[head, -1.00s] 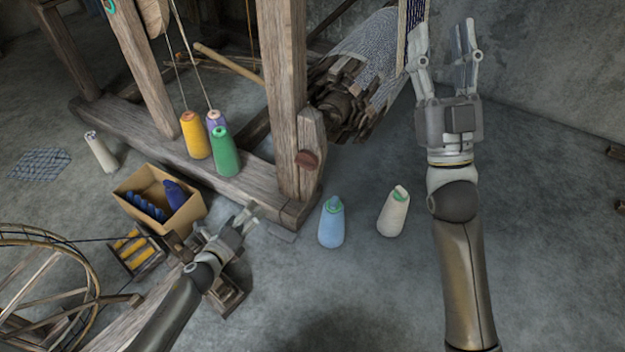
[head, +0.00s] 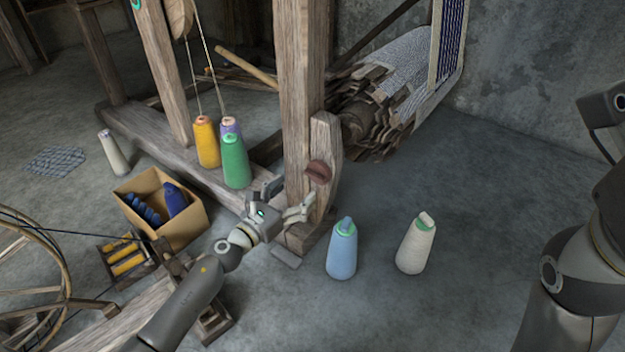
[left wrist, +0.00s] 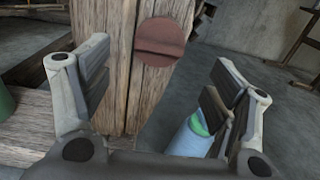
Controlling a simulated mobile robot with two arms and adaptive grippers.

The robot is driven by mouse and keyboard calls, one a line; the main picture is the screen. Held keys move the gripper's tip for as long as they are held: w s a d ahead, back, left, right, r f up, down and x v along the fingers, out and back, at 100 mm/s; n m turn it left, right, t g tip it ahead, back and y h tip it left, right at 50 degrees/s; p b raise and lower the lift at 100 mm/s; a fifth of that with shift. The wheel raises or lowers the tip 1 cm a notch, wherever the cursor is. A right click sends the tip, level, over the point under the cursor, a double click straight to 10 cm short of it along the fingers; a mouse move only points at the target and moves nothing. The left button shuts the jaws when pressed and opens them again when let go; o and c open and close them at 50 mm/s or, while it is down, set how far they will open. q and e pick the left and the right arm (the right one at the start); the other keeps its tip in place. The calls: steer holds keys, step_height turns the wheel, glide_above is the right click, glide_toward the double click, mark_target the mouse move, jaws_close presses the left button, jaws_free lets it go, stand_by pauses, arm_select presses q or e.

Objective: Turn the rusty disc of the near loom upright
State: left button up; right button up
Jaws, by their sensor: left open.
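The rusty disc (head: 318,172) is a round reddish-brown plate on the side of the near loom's post (head: 327,135). In the left wrist view the disc (left wrist: 161,42) shows a raised bar across its middle, lying roughly level with a slight tilt. My left gripper (head: 287,198) is open and empty, just left of and below the disc. In the left wrist view its fingers (left wrist: 158,85) stand wide apart, with the disc beyond and between them, not touched. My right arm shows at the right edge of the head view; its gripper is out of the picture.
A blue cone (head: 342,250) and a white cone (head: 416,244) stand on the floor right of the post. Yellow (head: 206,143) and green (head: 235,162) cones stand on the loom's beam. A cardboard box (head: 187,224) and a spinning wheel (head: 30,275) are at left.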

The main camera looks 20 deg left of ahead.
mark_target(313, 176)
arm_select(q)
steer(key=b+x, duration=0.1)
steer(key=x, duration=0.6)
steer(key=shift+w+d+f, duration=0.1)
steer(key=shift+w+d, duration=0.05)
steer(key=shift+w, duration=0.1)
steer(key=c, duration=1)
